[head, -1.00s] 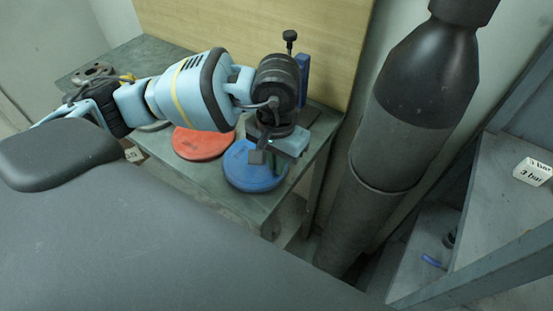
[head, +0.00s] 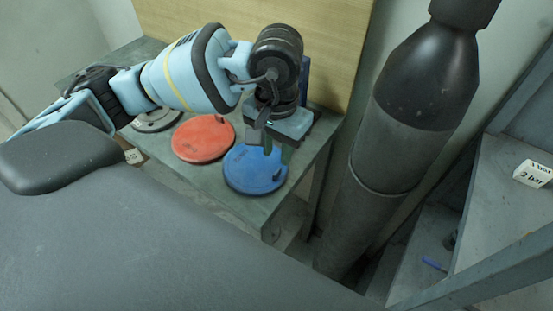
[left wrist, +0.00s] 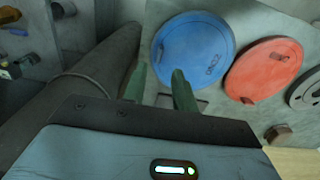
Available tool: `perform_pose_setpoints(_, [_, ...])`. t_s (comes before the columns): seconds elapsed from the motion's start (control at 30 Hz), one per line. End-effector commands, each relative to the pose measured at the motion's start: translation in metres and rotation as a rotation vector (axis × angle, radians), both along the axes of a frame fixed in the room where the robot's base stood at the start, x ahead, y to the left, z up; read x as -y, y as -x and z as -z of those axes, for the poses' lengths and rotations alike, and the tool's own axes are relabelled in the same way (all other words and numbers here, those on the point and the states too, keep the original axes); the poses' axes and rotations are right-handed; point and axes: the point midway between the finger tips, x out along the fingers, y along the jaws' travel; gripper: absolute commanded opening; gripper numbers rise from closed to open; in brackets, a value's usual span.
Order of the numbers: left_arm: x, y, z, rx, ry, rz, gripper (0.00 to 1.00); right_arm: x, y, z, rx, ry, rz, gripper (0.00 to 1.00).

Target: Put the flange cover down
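A round blue flange cover (head: 250,172) lies flat on the grey-green table. It also shows in the left wrist view (left wrist: 190,50), with lettering and a small handle on its face. My left gripper (head: 278,153) is just above and behind its far right edge. In the left wrist view its two green fingers (left wrist: 159,70) stand apart with nothing between them. The cover lies beyond the fingertips, apart from them as far as I can tell. My right gripper is in neither view.
A red cover (head: 203,138) lies left of the blue one, and a grey flanged disc (head: 157,121) lies farther left. The table (head: 222,185) ends just in front of the covers. A large dark cylinder (head: 405,130) stands right of the table, and a wooden board (head: 200,25) stands behind it.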

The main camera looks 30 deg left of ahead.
Motion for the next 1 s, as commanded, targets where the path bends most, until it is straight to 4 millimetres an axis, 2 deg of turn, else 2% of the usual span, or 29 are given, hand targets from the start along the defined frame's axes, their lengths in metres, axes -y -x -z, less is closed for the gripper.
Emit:
perform_pose_setpoints(0.03, [0.0,-0.001,-0.012,0.005,0.0,0.002,0.28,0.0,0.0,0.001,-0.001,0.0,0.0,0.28])
perform_pose_setpoints(0.2, [0.0,0.0,-0.043,0.003,-0.001,0.002,0.28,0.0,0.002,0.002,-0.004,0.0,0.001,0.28])
perform_pose_setpoints(0.4, [0.0,0.0,-0.066,0.0,0.0,0.0,0.28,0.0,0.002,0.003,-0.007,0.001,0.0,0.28])
perform_pose_setpoints(0.57, [0.0,0.0,-0.073,-0.001,-0.001,0.0,0.28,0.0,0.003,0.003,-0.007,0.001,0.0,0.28])
perform_pose_setpoints(1.0, [0.0,0.0,-0.072,-0.001,-0.001,0.001,0.28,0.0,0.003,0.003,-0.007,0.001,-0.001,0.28])
